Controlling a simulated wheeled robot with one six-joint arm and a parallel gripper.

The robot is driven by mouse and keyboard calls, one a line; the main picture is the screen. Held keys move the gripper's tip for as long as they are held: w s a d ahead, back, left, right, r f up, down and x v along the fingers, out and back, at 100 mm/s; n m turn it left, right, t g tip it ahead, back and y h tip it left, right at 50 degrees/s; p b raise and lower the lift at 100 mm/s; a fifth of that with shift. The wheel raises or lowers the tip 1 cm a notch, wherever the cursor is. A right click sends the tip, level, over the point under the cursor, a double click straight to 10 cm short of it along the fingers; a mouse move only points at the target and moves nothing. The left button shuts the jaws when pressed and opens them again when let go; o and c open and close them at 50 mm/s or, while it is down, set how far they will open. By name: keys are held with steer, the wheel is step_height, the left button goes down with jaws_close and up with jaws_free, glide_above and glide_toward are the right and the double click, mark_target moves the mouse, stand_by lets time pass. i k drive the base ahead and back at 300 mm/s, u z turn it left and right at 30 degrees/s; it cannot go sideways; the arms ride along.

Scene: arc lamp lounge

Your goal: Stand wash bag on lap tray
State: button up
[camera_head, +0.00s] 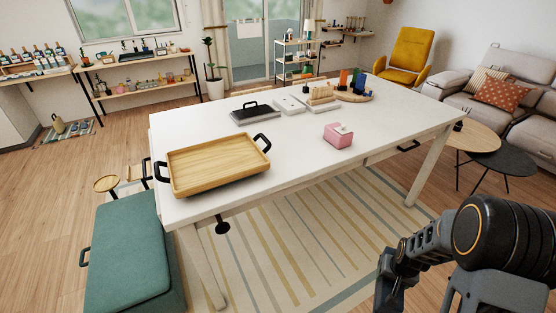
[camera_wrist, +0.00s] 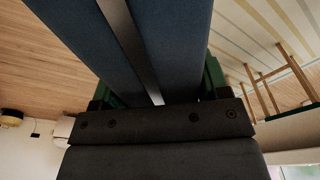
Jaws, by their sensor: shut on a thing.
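The lap tray (camera_head: 218,163) is a pale wooden tray with raised sides and black end handles. It lies empty on the near left corner of the white table. My gripper (camera_wrist: 158,92) is in the wrist view, with dark green finger parts at both sides. It is shut on a dark blue thing with a grey strip down its middle, which looks like the wash bag (camera_wrist: 178,40). The bag fills the upper middle of that view and its far end is cut off. In the head view my arm is at the lower right, off the table, and the bag cannot be made out.
The white table (camera_head: 290,145) also holds a pink box (camera_head: 339,135), a black-handled dark case (camera_head: 254,112) and several small items at the back. A green bench (camera_head: 128,250) stands at left. Striped rug lies in front, with round side tables (camera_head: 474,140) at right. The table's middle is clear.

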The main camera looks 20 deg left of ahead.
mark_target(238, 155)
steer(key=u, duration=1.6)
